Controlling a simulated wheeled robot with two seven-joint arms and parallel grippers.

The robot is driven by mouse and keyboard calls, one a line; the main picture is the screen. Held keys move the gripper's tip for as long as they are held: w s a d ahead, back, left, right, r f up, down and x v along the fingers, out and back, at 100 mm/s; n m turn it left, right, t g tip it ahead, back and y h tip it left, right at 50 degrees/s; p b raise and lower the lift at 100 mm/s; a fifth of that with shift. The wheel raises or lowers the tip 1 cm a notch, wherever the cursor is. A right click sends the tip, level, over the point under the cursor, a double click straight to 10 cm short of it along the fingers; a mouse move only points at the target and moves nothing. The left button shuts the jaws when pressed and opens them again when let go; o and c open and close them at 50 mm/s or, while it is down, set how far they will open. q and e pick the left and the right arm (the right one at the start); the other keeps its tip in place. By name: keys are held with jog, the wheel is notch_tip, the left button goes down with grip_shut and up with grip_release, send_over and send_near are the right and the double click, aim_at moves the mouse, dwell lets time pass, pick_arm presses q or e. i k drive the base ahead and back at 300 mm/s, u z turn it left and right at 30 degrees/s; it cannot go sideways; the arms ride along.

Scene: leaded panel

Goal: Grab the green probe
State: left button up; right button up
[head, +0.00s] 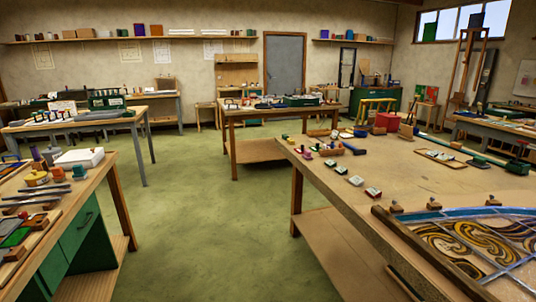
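I cannot single out a green probe for certain; the small things are too small to tell. On the right workbench (420,190), a small green item (285,137) lies at the far left corner among several small coloured pieces. A dark green item (517,166) sits near the right edge of the same bench. Another green item (478,162) lies to its left. Neither of my grippers shows in the head view.
A leaded glass panel (480,245) lies on the right bench behind a dark wooden strip (425,245). A cluttered bench with green drawers (75,235) stands at left. A middle table (275,112) stands farther back. Green floor (205,205) between them is clear.

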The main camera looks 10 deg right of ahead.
aim_at(331, 162)
jog(key=u, duration=0.25)
jog(key=i, duration=1.7)
jog(key=z, duration=0.7)
jog(key=i, duration=0.9)
jog(key=z, duration=1)
